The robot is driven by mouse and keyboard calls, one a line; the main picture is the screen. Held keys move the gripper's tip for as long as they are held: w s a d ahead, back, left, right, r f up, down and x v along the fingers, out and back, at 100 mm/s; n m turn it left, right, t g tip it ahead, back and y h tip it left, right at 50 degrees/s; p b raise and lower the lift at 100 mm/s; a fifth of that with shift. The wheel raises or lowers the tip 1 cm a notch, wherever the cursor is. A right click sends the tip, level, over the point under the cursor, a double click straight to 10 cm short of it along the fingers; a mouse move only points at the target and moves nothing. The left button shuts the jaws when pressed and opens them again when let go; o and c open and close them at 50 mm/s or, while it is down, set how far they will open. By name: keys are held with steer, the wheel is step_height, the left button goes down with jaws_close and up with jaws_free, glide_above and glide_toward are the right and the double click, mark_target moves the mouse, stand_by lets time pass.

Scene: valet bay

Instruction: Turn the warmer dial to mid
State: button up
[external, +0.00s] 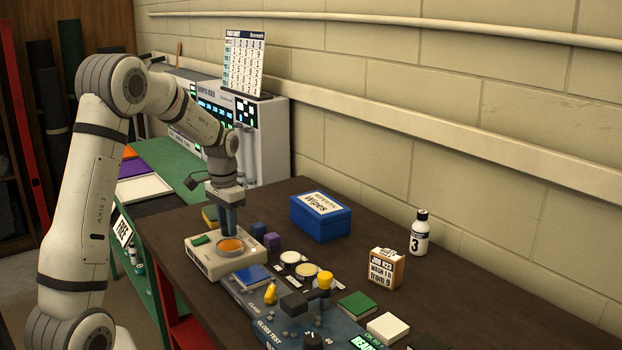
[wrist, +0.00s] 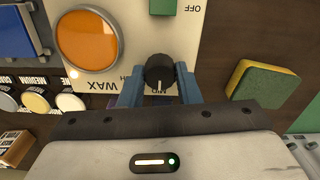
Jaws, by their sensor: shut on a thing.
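The warmer (external: 207,263) is a cream box marked WAX, with a round orange dish (external: 231,246) and a green block on top. It also shows in the wrist view (wrist: 105,84), upside down. Its black dial (wrist: 159,70) has a white pointer line aimed at the picture's bottom, toward a small, partly hidden label that seems to read MID. OFF is printed to the right. My gripper (wrist: 160,80) is shut on the dial, one blue finger on each side. In the external view my gripper (external: 229,220) reaches down behind the dish and hides the dial.
A green-and-yellow sponge (wrist: 262,82) lies beside the warmer. A blue wipes box (external: 320,217), purple and dark blue blocks, and small pots stand nearby. A control panel (external: 262,310) with a yellow knob is in front. A bottle (external: 420,235) and job box (external: 385,268) stand right.

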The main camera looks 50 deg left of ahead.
steer(key=o, duration=1)
steer(key=shift+r, duration=0.1)
step_height(320, 180, up, 8)
steer(key=shift+f, duration=0.15)
